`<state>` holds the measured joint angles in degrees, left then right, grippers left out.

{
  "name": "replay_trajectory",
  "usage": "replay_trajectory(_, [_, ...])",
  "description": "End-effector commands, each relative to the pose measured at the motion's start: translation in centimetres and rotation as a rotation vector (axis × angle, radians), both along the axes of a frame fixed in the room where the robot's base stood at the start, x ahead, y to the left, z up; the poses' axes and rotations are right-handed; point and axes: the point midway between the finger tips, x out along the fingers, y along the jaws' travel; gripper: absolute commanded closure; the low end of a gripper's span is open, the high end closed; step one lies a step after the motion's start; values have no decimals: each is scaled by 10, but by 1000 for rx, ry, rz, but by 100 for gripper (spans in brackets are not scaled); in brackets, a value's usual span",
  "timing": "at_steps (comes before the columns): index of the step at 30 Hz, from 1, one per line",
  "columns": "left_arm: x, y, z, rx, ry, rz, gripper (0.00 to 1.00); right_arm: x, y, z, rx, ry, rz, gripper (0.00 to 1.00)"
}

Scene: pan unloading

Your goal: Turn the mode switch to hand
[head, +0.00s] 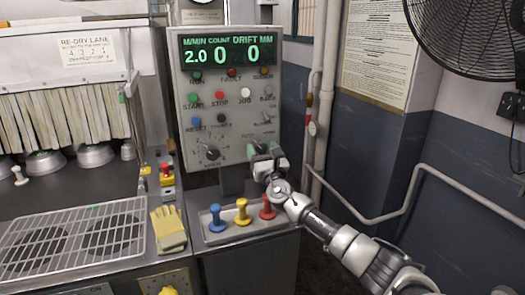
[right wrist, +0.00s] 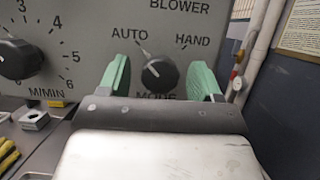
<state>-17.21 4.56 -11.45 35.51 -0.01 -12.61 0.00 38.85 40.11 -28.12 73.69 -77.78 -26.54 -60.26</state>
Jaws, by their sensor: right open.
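The mode switch (right wrist: 159,75) is a round black knob with a white pointer mark on the grey panel. The AUTO label is at its upper left, HAND at its upper right, and MODE is partly hidden below it. Its mark appears to point up-left, towards AUTO. My right gripper (right wrist: 161,80) is open, its two green fingers on either side of the knob with gaps showing. In the head view my right gripper (head: 265,154) is at the panel's lower right and largely hides the switch. My left gripper is not in view.
The control panel (head: 236,40) carries a display, several buttons and a speed dial (head: 211,152). Blue, yellow and red knobs (head: 242,212) stand on a tray below my right gripper. Yellow gloves (head: 168,229) lie at the left. Pipes (head: 326,100) and a fan (head: 470,35) are right.

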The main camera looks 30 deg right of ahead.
Motion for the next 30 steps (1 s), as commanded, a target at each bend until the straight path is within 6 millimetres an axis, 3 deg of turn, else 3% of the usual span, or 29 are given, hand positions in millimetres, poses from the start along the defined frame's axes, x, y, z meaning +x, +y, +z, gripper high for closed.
replay_trajectory(1, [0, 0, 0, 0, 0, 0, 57, 0, 0, 0, 0, 0, 0, 36])
replay_trajectory(11, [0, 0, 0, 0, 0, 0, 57, 0, 0, 0, 0, 0, -1, 84])
replay_trajectory(20, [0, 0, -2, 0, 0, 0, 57, 0, 0, 0, 45, -12, -2, 84])
replay_trajectory(30, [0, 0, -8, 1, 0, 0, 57, 0, 2, 0, 269, -66, 0, 84])
